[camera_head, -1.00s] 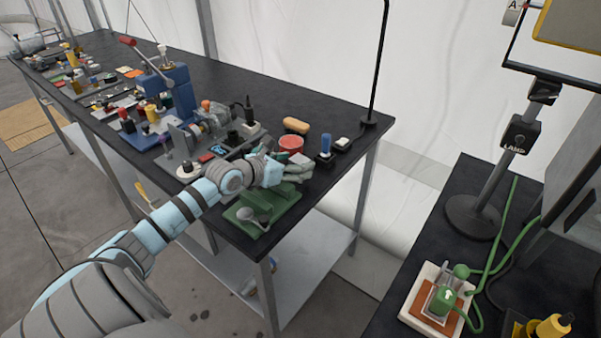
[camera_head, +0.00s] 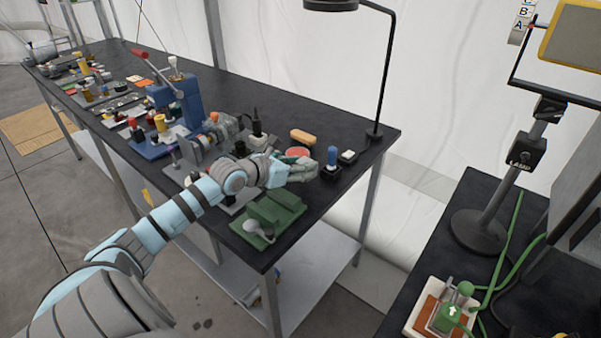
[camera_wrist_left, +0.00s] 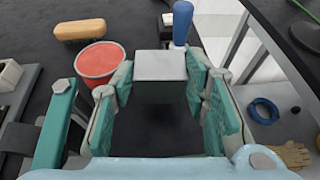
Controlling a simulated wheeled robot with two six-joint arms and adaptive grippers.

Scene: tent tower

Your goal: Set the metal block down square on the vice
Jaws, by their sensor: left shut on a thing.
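My left gripper (camera_head: 304,172) reaches over the front right end of the long bench. It is shut on the metal block (camera_wrist_left: 160,65), a light grey flat-topped piece between its teal-padded fingers in the left wrist view. In the head view the fingers hide the block. The green vice (camera_head: 279,206) stands near the bench corner, below the gripper in the picture, with a grey rounded part at its front. The gripper and block appear apart from it. I cannot pick out the vice for sure in the left wrist view. My right gripper is not in view.
A blue press (camera_head: 185,98) and several tools crowd the bench (camera_head: 365,152) to the left. A lamp (camera_head: 388,70) stands at the back corner.

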